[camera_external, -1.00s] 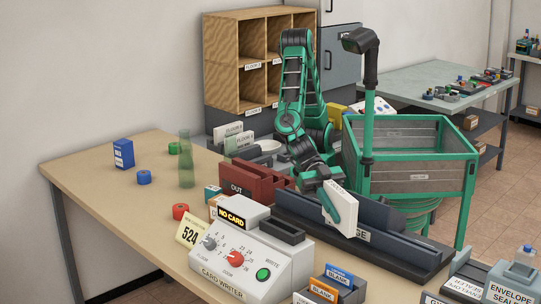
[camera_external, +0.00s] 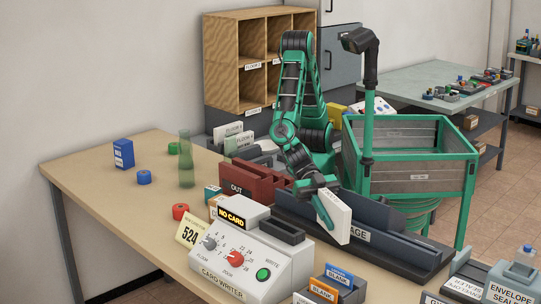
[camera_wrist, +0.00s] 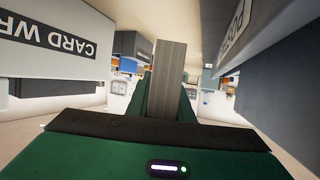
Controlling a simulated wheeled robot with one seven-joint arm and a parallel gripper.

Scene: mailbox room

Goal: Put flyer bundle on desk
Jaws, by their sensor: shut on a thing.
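In the wrist view the bundle's layered grey edge (camera_wrist: 168,75) stands between the green fingers. I cannot tell whether the bundle touches the postage unit.
The card writer (camera_external: 225,262) stands at the desk's front, with a red OUT tray (camera_external: 250,182) behind it. A green-framed bin (camera_external: 415,180) is at right.

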